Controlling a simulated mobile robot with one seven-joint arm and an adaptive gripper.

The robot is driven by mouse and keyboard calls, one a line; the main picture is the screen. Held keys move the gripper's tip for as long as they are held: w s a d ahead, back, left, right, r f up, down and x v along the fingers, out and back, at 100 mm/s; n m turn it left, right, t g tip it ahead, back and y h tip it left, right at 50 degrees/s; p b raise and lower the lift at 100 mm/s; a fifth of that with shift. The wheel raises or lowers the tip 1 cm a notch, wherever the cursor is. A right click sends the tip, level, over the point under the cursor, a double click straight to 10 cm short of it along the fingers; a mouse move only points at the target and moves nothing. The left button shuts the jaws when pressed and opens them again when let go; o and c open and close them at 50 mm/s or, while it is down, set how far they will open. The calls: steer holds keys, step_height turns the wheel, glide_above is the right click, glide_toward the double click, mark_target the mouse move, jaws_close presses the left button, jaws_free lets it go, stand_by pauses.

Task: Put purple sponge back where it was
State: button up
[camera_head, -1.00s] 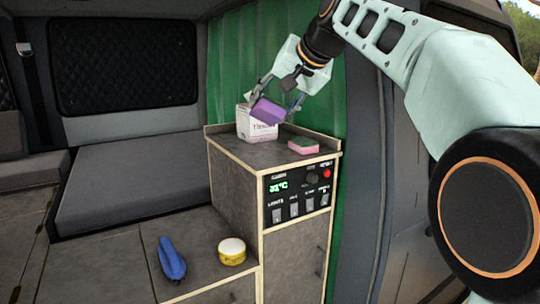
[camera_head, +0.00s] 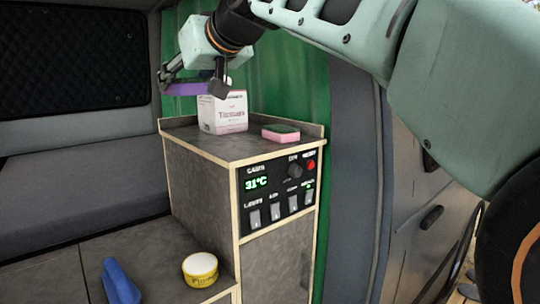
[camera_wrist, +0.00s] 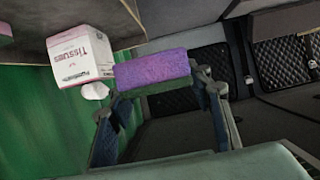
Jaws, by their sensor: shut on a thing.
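The purple sponge (camera_head: 187,88) is held in my gripper (camera_head: 190,84), in the air just left of and slightly above the tissue box. The sponge also shows in the wrist view (camera_wrist: 153,72), spanning between the two fingers of my gripper (camera_wrist: 160,92). It has a purple face and a darker green side. In the head view my gripper partly covers it. No part of the cabinet top shows directly touching the sponge.
A white tissue box (camera_head: 223,112) and a pink and green sponge (camera_head: 281,132) stand on the cabinet top (camera_head: 205,145). Switches and a display fill the cabinet front (camera_head: 275,195). A yellow tin (camera_head: 200,270) and a blue object (camera_head: 121,283) lie on the lower surface.

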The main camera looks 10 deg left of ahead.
steer(key=w+d+f, duration=0.4)
steer(key=w+d, duration=0.2)
steer(key=w, duration=0.1)
steer(key=b, duration=0.1)
glide_above(244, 147)
steer(key=f, duration=0.3)
steer(key=a+f, duration=0.1)
steer(key=shift+s+f, duration=0.2)
steer(key=shift+s, duration=0.1)
steer(key=shift+w+d+f, duration=0.3)
steer(key=shift+f, duration=0.15)
steer(key=f, duration=0.2)
steer(key=f+b, duration=0.1)
steer(key=shift+w+d+f, duration=0.1)
steer(key=shift+w+d, duration=0.15)
steer(key=shift+f, duration=0.25)
steer(key=shift+f, duration=0.25)
steer(key=o, duration=0.7)
steer(key=shift+r, duration=0.1)
steer(key=shift+o, duration=0.2)
steer(key=shift+r, duration=0.25)
